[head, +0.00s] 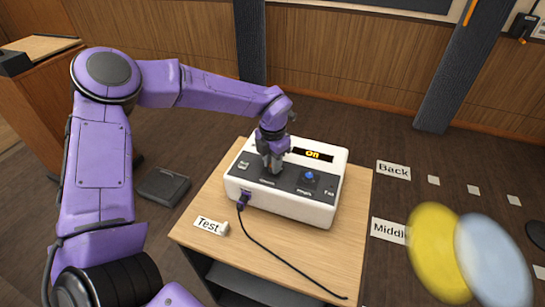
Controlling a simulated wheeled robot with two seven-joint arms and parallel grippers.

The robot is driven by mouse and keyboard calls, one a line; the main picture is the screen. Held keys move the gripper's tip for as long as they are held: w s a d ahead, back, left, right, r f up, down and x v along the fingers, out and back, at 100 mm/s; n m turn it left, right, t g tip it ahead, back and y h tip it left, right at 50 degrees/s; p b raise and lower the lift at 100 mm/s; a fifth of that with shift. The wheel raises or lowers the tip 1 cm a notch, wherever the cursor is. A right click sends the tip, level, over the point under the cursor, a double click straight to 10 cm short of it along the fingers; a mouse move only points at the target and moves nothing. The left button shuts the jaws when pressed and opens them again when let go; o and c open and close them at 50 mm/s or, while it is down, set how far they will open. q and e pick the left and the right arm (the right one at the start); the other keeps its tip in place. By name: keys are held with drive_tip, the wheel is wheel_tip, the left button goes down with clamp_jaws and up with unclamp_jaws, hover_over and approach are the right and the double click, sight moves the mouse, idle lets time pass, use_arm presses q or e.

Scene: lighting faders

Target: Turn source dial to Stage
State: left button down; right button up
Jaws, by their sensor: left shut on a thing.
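The white control box (288,206) sits on a small wooden table, its dark sloped panel facing up. Its display (313,154) reads "on" in orange. My left gripper (272,168) points down onto the left-middle of the panel and is shut on a small part there, most likely the source dial. The fingers hide that part and its setting. A blue knob (309,176) stands to the right of the gripper, apart from it. A small light switch (243,165) is on the panel's left. The panel's small print is too small to read surely. My right gripper is out of view.
The wooden table (345,265) carries a "Test" label (209,225) and a black cable (275,258) from a purple plug. "Back" (394,170) and "Middle" (387,231) labels lie right of it. Blurred yellow (437,250) and pale blue (492,262) ovals show at lower right.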

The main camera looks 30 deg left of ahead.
use_arm(q)
drive_tip(key=shift+w+r+m+p, duration=0.1)
drive_tip(key=shift+m+p, duration=0.85)
drive_tip(key=shift+m, duration=0.65)
drive_tip(key=c, duration=0.9)
unclamp_jaws()
wheel_tip(320, 180, up, 10)
drive_tip(key=shift+r+b, duration=0.2)
drive_tip(key=shift+b, duration=0.85)
